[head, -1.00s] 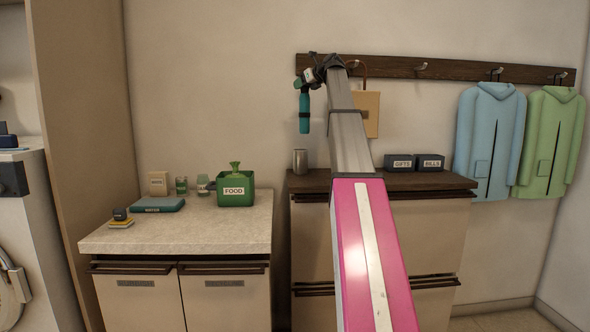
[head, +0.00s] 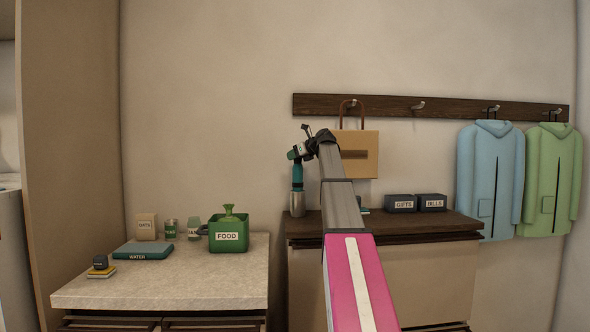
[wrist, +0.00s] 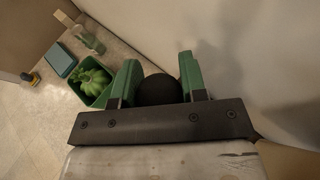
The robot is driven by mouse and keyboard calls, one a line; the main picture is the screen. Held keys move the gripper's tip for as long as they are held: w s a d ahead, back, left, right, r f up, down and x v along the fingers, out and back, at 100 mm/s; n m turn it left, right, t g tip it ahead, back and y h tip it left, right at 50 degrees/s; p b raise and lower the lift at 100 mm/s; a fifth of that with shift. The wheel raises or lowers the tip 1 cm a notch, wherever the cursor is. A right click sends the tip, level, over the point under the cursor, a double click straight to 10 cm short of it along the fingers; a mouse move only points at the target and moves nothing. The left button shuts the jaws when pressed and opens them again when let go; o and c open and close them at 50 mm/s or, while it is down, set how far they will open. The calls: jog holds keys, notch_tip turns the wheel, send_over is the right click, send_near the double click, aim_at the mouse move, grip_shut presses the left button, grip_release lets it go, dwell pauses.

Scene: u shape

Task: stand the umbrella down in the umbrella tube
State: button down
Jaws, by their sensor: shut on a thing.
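The umbrella (head: 297,176) is a short teal, folded, upright shape in the head view. My gripper (head: 298,153) is shut on its upper end. The grey metal umbrella tube (head: 297,204) stands on the dark cabinet top directly below. The umbrella's lower end meets the tube's mouth and seems to be partly inside; how deep, I cannot tell. In the wrist view, the green fingers of my gripper (wrist: 158,82) sit either side of the umbrella's dark round end (wrist: 157,92), which hides the tube.
The dark cabinet top (head: 440,222) also holds the GIFTS box (head: 400,202) and BILLS box (head: 431,202). A tan bag (head: 358,145) hangs behind my arm on the hook rail (head: 385,106). A lower counter (head: 190,285) at left carries the green FOOD box (head: 229,235).

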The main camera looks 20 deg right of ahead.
aim_at(295, 167)
jog(key=shift+f, duration=2.5)
jog(key=c, duration=0.7)
grip_release()
jog(key=shift+f, duration=0.1)
jog(key=shift+o, duration=0.2)
jog(key=shift+s, duration=0.1)
jog(key=v, duration=1.2)
